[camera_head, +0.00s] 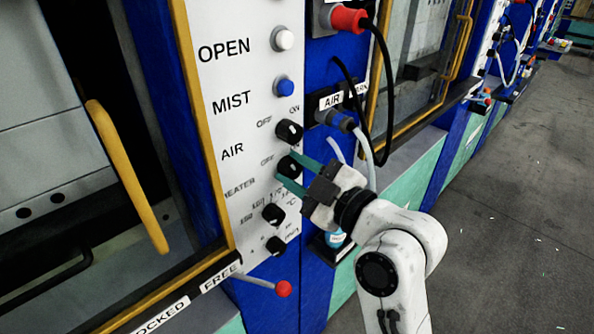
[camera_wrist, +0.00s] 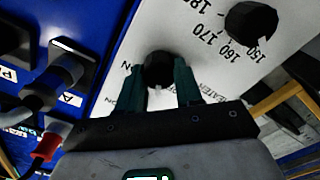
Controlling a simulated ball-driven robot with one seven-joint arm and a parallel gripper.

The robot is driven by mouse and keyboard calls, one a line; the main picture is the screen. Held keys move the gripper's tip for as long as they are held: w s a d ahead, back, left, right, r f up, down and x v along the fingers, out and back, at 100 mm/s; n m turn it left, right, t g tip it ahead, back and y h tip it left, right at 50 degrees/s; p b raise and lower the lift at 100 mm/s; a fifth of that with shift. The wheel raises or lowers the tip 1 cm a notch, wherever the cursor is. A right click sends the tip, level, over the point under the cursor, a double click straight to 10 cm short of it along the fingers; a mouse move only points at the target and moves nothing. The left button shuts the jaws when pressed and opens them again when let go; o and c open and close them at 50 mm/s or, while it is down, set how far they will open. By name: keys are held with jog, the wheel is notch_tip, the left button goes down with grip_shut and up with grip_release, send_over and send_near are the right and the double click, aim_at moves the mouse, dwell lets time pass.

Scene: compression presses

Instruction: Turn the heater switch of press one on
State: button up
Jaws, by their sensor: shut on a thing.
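The heater switch (camera_head: 290,166) is a black rotary knob on the white control panel (camera_head: 215,80), beside the HEATER label. My gripper (camera_head: 288,170) reaches it from the right, with its two teal fingers on either side of the knob. In the wrist view the knob (camera_wrist: 158,70) sits between the fingertips (camera_wrist: 167,82), and the gripper is shut on it. The fingers cover part of the OFF and ON lettering, and I cannot tell clearly which way the knob points.
The AIR knob (camera_head: 289,132) is just above. The temperature dial (camera_head: 273,214) and another black knob (camera_head: 275,245) are below. A red-tipped lever (camera_head: 283,289) sticks out lower down. A hose connector (camera_head: 340,120) with cables hangs to the right. Open floor (camera_head: 510,220) lies at right.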

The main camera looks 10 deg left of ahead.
jog(key=m+p, duration=0.1)
jog(key=m, duration=0.5)
jog(key=shift+w, duration=0.1)
jog(key=m+p, duration=0.2)
jog(key=m, duration=0.3)
jog(key=shift+d, duration=0.1)
jog(key=shift+m, duration=0.4)
jog(key=o, duration=1)
jog(key=shift+o, duration=0.2)
jog(key=b+v, duration=0.2)
jog(key=v, duration=0.8)
jog(key=shift+d, duration=0.35)
